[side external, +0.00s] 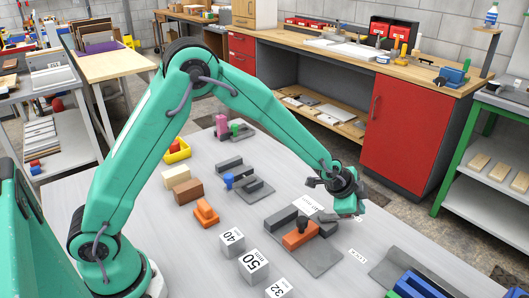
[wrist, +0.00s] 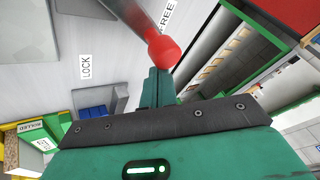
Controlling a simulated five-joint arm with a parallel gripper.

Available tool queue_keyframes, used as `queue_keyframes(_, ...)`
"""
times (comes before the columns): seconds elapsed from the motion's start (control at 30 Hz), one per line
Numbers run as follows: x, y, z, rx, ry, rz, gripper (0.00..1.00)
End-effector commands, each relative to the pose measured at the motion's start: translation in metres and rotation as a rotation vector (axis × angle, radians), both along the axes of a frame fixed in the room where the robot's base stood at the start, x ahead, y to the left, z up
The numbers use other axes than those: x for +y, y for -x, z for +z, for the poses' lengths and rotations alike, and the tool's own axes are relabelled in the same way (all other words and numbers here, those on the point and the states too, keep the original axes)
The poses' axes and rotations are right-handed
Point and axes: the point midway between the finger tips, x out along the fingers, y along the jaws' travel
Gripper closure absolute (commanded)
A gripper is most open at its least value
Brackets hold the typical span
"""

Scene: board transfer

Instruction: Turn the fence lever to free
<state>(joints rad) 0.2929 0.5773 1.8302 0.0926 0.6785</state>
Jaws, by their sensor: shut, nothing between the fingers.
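The fence lever is a grey bar (wrist: 128,20) ending in a red ball knob (wrist: 163,51), in the wrist view. The bar comes from the top edge and the knob is near the FREE label (wrist: 166,16). The LOCK label (wrist: 85,67) is farther left. My gripper (wrist: 156,72) is shut and empty, its fingertips right at the knob; I cannot tell whether they touch it. In the side view my gripper (side external: 357,213) is low over the table, right of the dark fence plate (side external: 318,258), and mostly hides the knob.
An orange block (side external: 299,236) with a dark knob sits on the fence plate. Blue parts (side external: 418,285) lie on a grey plate at the lower right. Brown and orange blocks are left of the fence.

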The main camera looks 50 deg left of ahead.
Motion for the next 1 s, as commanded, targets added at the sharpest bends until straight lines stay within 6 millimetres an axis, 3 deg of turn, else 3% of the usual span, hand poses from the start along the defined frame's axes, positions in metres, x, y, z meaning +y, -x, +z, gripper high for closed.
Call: queue_keyframes(1.0, 0.0013, 0.0044, 0.0061, 0.000, 0.000, 0.000, 1.00)
